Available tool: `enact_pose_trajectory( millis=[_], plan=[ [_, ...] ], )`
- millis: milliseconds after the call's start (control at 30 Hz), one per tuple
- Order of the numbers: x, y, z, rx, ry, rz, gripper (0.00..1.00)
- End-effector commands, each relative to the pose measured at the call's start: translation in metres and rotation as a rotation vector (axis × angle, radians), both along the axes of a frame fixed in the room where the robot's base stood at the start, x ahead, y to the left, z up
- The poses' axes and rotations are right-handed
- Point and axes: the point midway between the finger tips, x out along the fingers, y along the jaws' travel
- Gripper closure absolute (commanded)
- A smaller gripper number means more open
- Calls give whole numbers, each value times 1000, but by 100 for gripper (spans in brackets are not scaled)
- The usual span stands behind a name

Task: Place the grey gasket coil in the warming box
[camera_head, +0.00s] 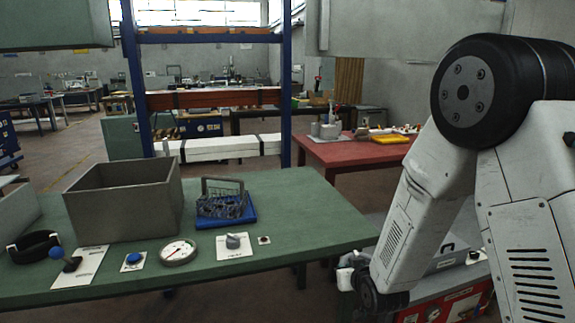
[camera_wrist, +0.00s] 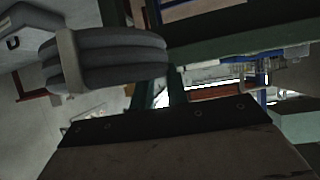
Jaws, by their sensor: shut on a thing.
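The grey gasket coil (camera_wrist: 110,62), several thick loops bound by a pale band, shows large in the wrist view. My gripper (camera_wrist: 165,75) is shut on it; the coil sticks out to the left of the dark fingers, and the exact contact is partly hidden. In the head view my wrist is low at the right, beyond the green table's right end, and the fingers and coil cannot be made out clearly. An open-topped grey box (camera_head: 120,205), apparently the warming box, stands on the left of the green table. Its floor is hidden by its front wall.
On the green table (camera_head: 300,215) are a black coil (camera_head: 34,246), a blue-knobbed lever (camera_head: 66,260), a blue button (camera_head: 133,258), a gauge (camera_head: 178,252), a grey knob (camera_head: 233,240) and a wire basket (camera_head: 222,198) on a blue tray. The table's right end is bare.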

Motion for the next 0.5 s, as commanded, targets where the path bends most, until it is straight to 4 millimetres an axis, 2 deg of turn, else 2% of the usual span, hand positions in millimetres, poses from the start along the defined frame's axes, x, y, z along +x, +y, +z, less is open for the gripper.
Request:
enact_pose_trajectory(
  millis=[33, 100, 200, 300, 400, 500],
  plan=[
    [2, -26, -3, 0, 0, -38, 100],
    [3, -51, -5, 0, -1, -82, 100],
    [5, -78, -6, -1, -2, -131, 100],
    [5, -94, -6, -1, -2, -159, 100],
    [6, -101, 0, -1, -5, -171, 100],
    [-12, -102, -23, -2, 6, -173, 100]
  ],
)
